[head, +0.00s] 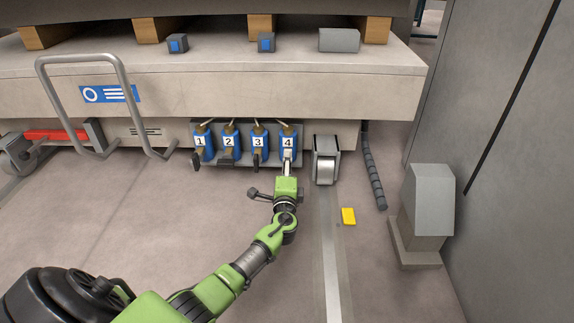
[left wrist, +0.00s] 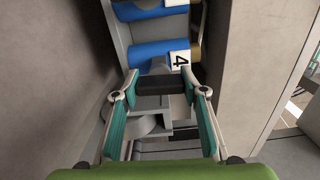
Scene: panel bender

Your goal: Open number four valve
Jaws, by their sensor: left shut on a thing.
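Valve number four (head: 288,141) is the rightmost in a row of blue valves with white number plates, low under the machine's bed. It also shows in the left wrist view (left wrist: 165,50), with its plate turned sideways. My left gripper (head: 287,165) reaches up to it from below. In the left wrist view my left gripper (left wrist: 159,84) has its fingers on either side of the valve's dark handle (left wrist: 155,85), shut on it. In the head view the gripper hides this handle. My right gripper is not in view.
Valves one (head: 201,142), two (head: 229,142) and three (head: 258,142) stand to the left, with dark handles. A grey roller unit (head: 326,160) is close on the right. A yellow block (head: 348,216) lies on the floor. A grey pedestal (head: 427,205) stands farther right.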

